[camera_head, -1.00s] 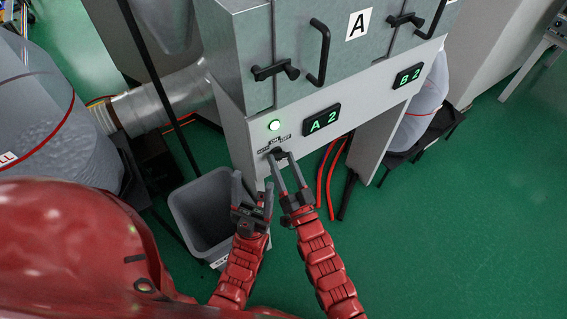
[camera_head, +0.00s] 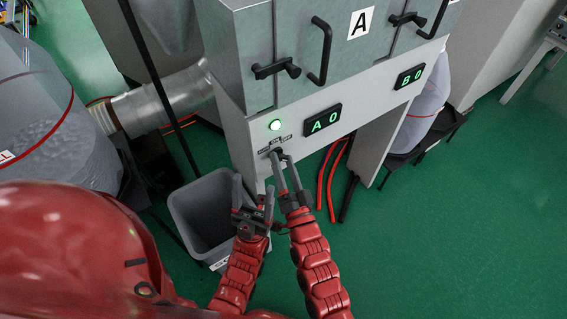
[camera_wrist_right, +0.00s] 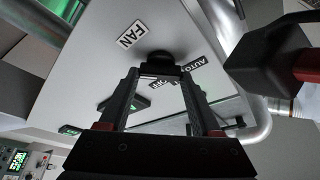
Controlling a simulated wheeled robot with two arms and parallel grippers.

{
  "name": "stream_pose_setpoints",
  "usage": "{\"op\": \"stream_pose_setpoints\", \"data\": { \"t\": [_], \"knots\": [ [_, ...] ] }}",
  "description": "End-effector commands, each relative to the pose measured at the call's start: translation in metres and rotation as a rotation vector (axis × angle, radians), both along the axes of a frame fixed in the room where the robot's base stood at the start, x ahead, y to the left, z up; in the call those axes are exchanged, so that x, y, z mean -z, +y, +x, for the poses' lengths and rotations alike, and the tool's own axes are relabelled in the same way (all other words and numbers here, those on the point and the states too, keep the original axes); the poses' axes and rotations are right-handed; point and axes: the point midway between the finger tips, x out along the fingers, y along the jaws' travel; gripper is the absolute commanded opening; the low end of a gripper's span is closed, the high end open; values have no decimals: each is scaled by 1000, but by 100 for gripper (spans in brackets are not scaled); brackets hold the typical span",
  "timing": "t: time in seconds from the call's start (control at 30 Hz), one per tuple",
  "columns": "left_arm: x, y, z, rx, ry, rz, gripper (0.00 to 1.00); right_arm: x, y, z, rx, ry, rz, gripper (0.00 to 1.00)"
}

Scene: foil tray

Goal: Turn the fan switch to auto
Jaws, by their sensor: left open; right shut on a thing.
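The fan switch is a small black knob (camera_wrist_right: 158,60) on the pale cabinet panel, below the green lamp. My left gripper (camera_head: 253,186) is open and empty, below and left of the switch.
A grey bin (camera_head: 190,208) stands below my left gripper. The green lamp (camera_head: 275,125) is lit; the displays read A 0 (camera_head: 323,121) and B 0 (camera_head: 410,76). Black door handles (camera_head: 320,52) stick out above. Red hoses (camera_head: 325,185) lie right of my right arm.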

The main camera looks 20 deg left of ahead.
Motion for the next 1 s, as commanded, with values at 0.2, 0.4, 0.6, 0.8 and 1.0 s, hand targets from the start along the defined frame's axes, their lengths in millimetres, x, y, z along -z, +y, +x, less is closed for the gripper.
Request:
{"op": "stream_pose_setpoints", "data": {
  "t": [0.2, 0.4, 0.6, 0.8, 1.0],
  "knots": [
    [0, 0, 0, 0, 0, 0, 66, 2, 0, 0, -1, 4, -1, 86],
    [0, 0, 0, 0, 0, 0, 66, 1, 0, 0, 0, 2, 0, 95],
    [1, 0, 0, 0, 0, 0, 66, 2, -2, -3, 0, 2, 0, 95],
    [4, 0, 0, 0, 0, 0, 66, 9, -17, -24, 0, 1, 1, 95],
    [8, 0, 0, 0, 0, 0, 66, 24, -44, -63, -1, 4, -2, 95]
  ]
}}
